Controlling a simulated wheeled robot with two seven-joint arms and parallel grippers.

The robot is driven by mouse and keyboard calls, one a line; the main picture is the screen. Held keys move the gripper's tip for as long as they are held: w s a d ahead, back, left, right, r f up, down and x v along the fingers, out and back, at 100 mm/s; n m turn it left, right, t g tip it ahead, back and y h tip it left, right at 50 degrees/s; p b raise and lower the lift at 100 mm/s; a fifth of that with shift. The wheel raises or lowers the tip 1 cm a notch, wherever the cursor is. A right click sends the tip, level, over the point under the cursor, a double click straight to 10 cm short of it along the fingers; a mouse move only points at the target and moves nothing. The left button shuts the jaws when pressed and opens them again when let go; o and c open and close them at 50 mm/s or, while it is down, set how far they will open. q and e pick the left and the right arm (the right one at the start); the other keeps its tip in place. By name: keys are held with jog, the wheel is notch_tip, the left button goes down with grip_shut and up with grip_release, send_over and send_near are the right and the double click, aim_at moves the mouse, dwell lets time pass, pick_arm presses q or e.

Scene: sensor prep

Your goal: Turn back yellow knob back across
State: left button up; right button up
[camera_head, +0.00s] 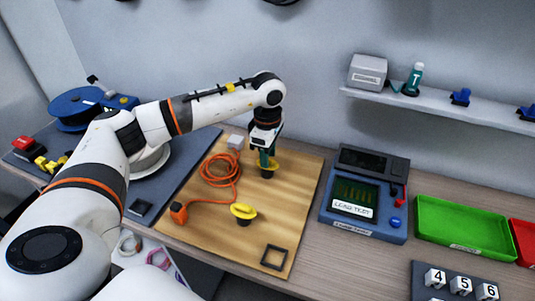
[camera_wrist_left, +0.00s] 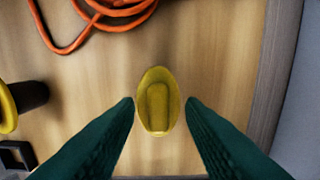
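The back yellow knob (camera_head: 267,168) stands on a dark base on the wooden board, partly hidden by my left gripper (camera_head: 266,155) in the head view. In the left wrist view the knob (camera_wrist_left: 157,101) is an oval with a raised grip whose long side runs up and down the picture. My left gripper (camera_wrist_left: 160,103) is open and points down, with its green fingers on either side of the knob and a visible gap on each side. The front yellow knob (camera_head: 243,211) is on the same board; its edge shows at the left of the wrist view (camera_wrist_left: 8,108). My right gripper is not in view.
An orange cable (camera_head: 222,170) lies coiled on the wooden board (camera_head: 205,235), left of the back knob. A shelf (camera_head: 440,105) is on the wall behind.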

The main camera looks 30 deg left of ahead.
pick_arm(q)
notch_tip(320, 180, up, 12)
jog(key=b, duration=0.2)
dwell(0.5)
dwell(0.4)
